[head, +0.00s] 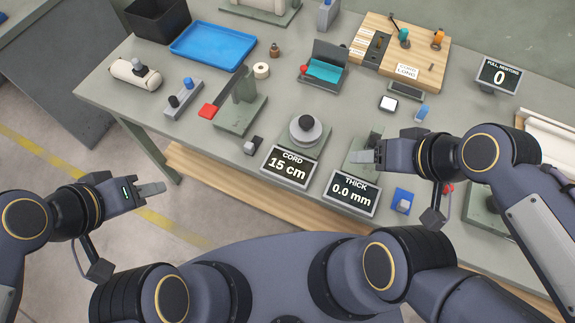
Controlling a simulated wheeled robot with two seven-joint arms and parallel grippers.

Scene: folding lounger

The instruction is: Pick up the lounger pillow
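My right gripper (366,157) is over the front middle of the bench, far right of the roll, pointing left. Its fingers are also seen edge-on, and nothing clear shows between them.
On the bench (180,133) stand a blue tray (212,46), a grey block with levers (183,100), a green-grey stand with a red tab (241,110) and a round-topped gauge (304,130). The cord sign (287,168) and thickness sign (351,193) line the front edge.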

